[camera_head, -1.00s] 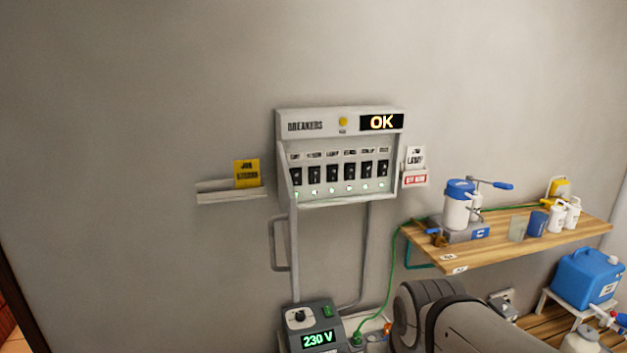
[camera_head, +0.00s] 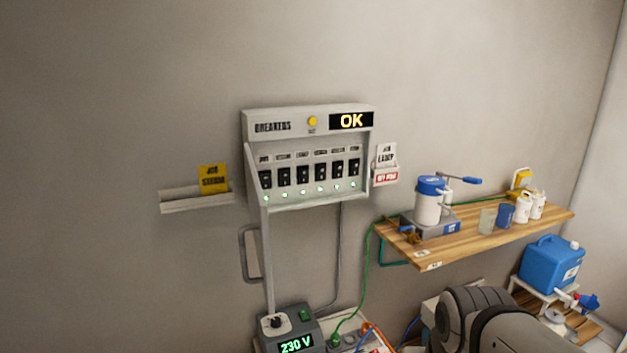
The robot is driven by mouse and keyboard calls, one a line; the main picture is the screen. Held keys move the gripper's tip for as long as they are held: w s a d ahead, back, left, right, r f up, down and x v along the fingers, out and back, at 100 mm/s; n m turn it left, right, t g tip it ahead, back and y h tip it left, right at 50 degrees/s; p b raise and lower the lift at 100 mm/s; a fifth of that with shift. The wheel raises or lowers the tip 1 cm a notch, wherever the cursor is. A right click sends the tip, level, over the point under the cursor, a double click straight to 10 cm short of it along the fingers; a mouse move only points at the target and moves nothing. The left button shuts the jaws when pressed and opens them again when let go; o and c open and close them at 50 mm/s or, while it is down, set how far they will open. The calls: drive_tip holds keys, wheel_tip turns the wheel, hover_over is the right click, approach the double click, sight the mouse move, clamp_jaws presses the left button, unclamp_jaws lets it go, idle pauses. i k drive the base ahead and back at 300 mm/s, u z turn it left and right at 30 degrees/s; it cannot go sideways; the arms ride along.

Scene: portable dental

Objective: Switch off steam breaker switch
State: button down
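The breaker panel (camera_head: 310,155) is mounted on the grey wall, near the middle of the head view. It holds a row of several black switches (camera_head: 302,174), each with a lit green light below it. Small labels sit above the switches, too small to read, so I cannot tell which one is steam. The panel's display (camera_head: 351,121) reads OK, beside a yellow button (camera_head: 312,121). My arm shows at the bottom right, below the shelf and apart from the panel. My gripper is out of view.
A yellow card (camera_head: 213,179) stands on a small wall ledge (camera_head: 196,203) left of the panel. A card holder (camera_head: 386,165) hangs to its right. A wooden shelf (camera_head: 510,239) with a blue-lidded pot (camera_head: 430,200) juts out at right. A unit reading 230 V (camera_head: 290,332) stands below.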

sight(284, 175)
drive_tip(key=u, duration=0.05)
drive_tip(key=i, duration=1)
drive_tip(key=z, duration=0.05)
